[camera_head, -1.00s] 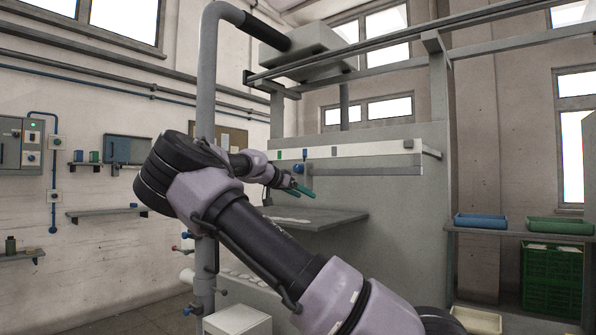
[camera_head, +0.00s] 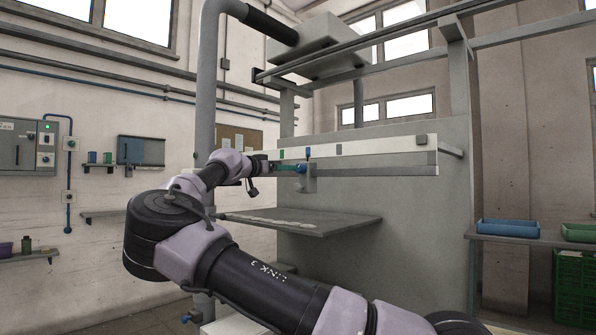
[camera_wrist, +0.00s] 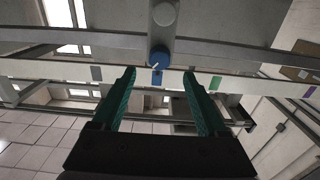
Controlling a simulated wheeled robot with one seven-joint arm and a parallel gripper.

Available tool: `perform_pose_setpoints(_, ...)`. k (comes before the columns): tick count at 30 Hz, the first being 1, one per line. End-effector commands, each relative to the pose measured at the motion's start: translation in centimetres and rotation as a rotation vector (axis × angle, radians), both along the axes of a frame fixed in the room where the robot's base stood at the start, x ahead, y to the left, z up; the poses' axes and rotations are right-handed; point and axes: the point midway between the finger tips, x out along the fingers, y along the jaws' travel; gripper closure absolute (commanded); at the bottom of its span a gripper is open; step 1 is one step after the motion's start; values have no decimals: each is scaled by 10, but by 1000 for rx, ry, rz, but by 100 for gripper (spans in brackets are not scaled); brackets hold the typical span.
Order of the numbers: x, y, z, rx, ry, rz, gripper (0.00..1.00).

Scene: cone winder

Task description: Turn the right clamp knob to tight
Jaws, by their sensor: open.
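The clamp knob (camera_head: 301,168) is blue and sits on a grey clamp (camera_head: 309,184) on the pale rail of the machine. In the wrist view the blue knob (camera_wrist: 160,59) has a white pointer line, tilted, and lies just beyond the fingertips, about midway between them. My gripper (camera_head: 288,167) has teal fingers and reaches the knob from the left in the head view. In the wrist view my gripper (camera_wrist: 159,77) is open and empty, with one finger to each side of the knob's line. I cannot tell whether a finger touches the knob.
The rail (camera_head: 365,152) carries a blue mark (camera_head: 308,151), a green mark (camera_head: 281,154) and a grey mark (camera_head: 339,149). A grey shelf (camera_head: 335,226) juts out below the clamp. A thick upright pipe (camera_head: 207,90) stands left of the machine. A blue tray (camera_head: 508,228) is far right.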

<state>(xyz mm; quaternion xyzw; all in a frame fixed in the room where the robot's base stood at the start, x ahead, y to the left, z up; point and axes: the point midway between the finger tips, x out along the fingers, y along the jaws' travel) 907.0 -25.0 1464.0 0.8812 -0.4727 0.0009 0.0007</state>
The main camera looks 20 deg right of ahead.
Motion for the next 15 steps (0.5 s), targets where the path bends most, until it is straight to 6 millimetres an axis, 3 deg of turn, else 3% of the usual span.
perform_pose_setpoints(6, 24, -38, 0, 2, 0, -3, 24)
perform_pose_setpoints(15, 40, -61, -1, 2, 0, 0, 24)
